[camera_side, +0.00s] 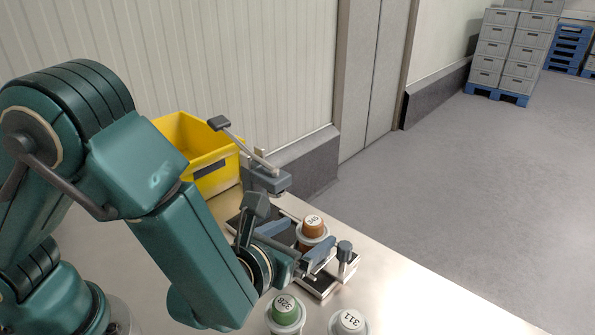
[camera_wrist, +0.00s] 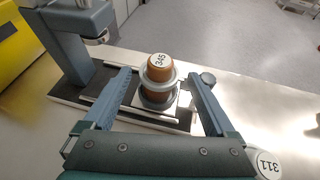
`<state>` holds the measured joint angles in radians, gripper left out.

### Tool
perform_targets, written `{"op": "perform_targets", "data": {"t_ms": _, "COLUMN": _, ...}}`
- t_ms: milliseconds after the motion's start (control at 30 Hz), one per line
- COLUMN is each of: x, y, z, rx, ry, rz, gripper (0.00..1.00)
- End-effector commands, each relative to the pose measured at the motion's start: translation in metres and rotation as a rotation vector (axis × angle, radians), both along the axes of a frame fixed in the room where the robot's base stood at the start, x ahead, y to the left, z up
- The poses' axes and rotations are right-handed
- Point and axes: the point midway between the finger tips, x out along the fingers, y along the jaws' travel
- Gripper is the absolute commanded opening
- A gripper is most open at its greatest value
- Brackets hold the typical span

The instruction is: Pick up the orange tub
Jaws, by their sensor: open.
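In the wrist view the tub (camera_wrist: 159,75) is between and a little beyond the fingers. My gripper (camera_side: 288,262) is open and low beside the tub on its near side. In the wrist view both fingers of my gripper (camera_wrist: 160,90) are spread wide, with a gap on each side of the tub. The lower part of the tub is partly hidden by a finger in the side view.
A green tub marked 328 (camera_side: 285,311) and a white tub marked 311 (camera_side: 349,323) stand in front. A yellow bin (camera_side: 211,170) is at the back left. The metal table is clear to the right.

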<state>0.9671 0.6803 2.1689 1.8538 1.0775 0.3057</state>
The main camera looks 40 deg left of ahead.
Motion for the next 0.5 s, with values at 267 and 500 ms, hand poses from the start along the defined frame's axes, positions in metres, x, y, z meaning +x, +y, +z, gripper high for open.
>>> {"op": "perform_targets", "data": {"t_ms": 267, "x": 0.017, "y": 0.004, "z": -0.011, "rx": -0.001, "ry": 0.001, "rz": 0.004, "gripper": 0.91}}
{"op": "perform_targets", "data": {"t_ms": 500, "x": 0.048, "y": 0.011, "z": -0.025, "rx": -0.001, "ry": 0.002, "rz": 0.007, "gripper": 0.91}}
